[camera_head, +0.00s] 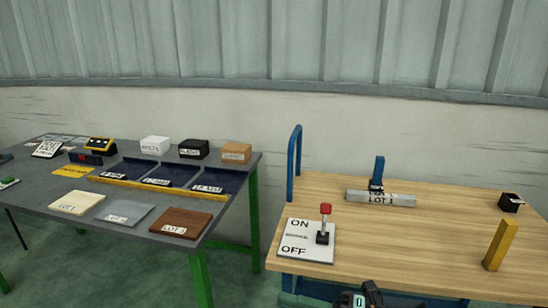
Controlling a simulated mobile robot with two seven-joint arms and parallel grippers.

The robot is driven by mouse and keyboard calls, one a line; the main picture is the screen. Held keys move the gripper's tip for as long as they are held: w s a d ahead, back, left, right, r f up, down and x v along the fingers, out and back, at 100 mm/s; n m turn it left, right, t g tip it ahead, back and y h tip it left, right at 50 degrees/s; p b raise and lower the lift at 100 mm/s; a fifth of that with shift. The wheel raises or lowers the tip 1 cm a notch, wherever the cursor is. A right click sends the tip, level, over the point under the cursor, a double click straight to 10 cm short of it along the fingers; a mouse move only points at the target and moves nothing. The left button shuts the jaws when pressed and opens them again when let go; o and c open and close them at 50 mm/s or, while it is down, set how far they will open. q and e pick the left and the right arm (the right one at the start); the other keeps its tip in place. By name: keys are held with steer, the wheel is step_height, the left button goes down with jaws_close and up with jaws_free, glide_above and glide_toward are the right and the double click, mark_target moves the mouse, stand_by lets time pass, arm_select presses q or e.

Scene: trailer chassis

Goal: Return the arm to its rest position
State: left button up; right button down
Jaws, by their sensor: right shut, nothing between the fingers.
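My right gripper (368,295) shows at the bottom edge, in front of the wooden table's near edge. Only its dark top parts are in the picture. It is shut with nothing held, and the rest of the arm is cut off below. My left gripper is not in view. A red-knobbed lever (325,223) stands on a white ON/OFF plate (298,254) at the table's near left corner, apart from my right gripper.
The wooden table (420,235) carries a grey labelled bar (381,198) by a blue post, a yellow post (500,245) and a small black box (511,202). A blue frame (294,160) rises at its left. A dark table (130,235) with labelled blocks and trays stands left.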

steer(key=d+f+m+t+h, duration=0.7)
steer(key=f+m+t+h, duration=0.25)
steer(key=m, duration=1.05)
steer(key=s+d+f+m+g+h, duration=0.3)
steer(key=s+f+m+g+h, duration=0.4)
steer(key=s+f, duration=0.7)
arm_select(q)
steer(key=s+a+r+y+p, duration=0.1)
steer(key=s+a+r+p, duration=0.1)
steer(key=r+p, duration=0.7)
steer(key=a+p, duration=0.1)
steer(key=p, duration=0.2)
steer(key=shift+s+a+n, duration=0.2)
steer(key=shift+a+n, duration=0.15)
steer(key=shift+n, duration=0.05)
arm_select(e)
steer(key=s+d+r+m+y, duration=0.1)
steer(key=s+d+r, duration=0.2)
steer(key=r, duration=0.3)
steer(key=shift+d+r+m+t, duration=0.15)
steer(key=shift+r+m+t, duration=0.25)
steer(key=shift+t, duration=0.05)
steer(key=shift+s+y, duration=0.1)
steer(key=shift+y, duration=0.15)
